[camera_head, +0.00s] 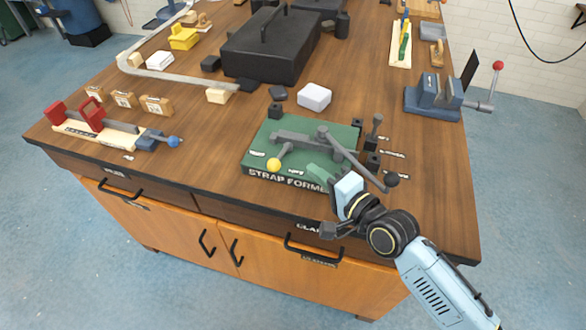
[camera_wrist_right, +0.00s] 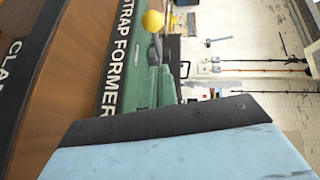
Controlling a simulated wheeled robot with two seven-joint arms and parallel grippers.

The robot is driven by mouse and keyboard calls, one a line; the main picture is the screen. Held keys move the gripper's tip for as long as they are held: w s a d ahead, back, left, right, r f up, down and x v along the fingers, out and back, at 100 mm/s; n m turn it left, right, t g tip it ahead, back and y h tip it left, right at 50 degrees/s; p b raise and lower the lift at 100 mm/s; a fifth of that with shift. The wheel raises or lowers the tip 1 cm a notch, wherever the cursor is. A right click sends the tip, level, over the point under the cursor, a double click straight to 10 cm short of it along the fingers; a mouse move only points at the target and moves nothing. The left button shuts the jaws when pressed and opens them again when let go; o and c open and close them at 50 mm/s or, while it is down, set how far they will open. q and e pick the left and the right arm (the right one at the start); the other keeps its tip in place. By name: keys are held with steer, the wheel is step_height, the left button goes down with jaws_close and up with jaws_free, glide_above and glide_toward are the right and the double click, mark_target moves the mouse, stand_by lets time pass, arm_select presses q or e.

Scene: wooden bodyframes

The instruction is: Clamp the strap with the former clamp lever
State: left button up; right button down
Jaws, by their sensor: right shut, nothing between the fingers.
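The strap former (camera_head: 258,150) is a green block near the table's front edge, with its name on the front face. A grey flat bar lies across its top; I cannot tell whether it is the strap. A short lever with a yellow knob (camera_head: 273,165) points to the front left. My right gripper (camera_head: 345,187) is shut and empty at the former's front right corner, below the dark ball. The wrist view shows the yellow knob (camera_wrist_right: 153,20) beyond the gripper. My left gripper is out of view.
A black case (camera_head: 270,48) stands behind the former, with a white block (camera_head: 314,96) between. A blue vise (camera_head: 436,97) stands at the right. A red-and-blue fixture (camera_head: 100,125) lies at the left. A long bent grey strip (camera_head: 150,75) lies at the back left.

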mark_target(280, 155)
steer(key=a, duration=0.1)
steer(key=w+a, duration=0.1)
steer(key=a, duration=0.1)
steer(key=w+a+f, duration=0.1)
steer(key=a, duration=0.1)
steer(key=shift+w+a, duration=0.15)
stand_by(0.3)
